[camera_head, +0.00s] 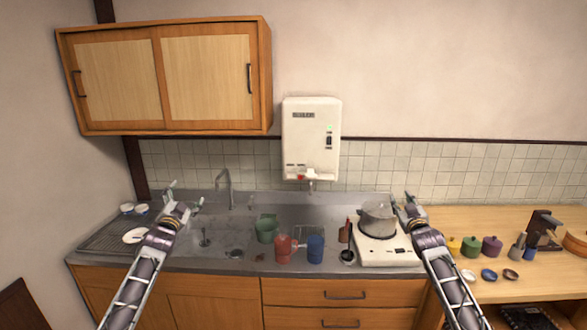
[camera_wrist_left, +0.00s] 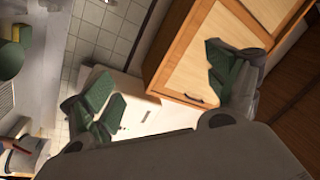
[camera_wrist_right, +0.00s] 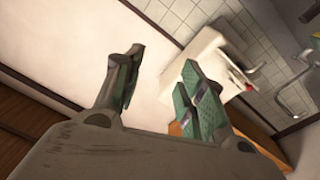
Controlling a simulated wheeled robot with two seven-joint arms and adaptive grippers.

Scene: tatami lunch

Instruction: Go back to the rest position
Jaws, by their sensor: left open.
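My left gripper (camera_head: 185,192) is raised in front of the sink counter at the left. Its fingers stand wide apart and empty in the left wrist view (camera_wrist_left: 163,88). My right gripper (camera_head: 402,199) is raised near the right side of the stove, in line with the pot's edge in the head view. Its fingers stand apart with nothing between them in the right wrist view (camera_wrist_right: 158,82). Neither gripper holds anything.
A grey pot (camera_head: 377,222) sits on the white stove (camera_head: 390,250). A green pot (camera_head: 266,228), a red cup (camera_head: 285,248) and a blue cup (camera_head: 316,249) stand on the counter. A wall cabinet (camera_head: 165,75) hangs upper left. Small jars (camera_head: 470,246) stand on the wooden table at right.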

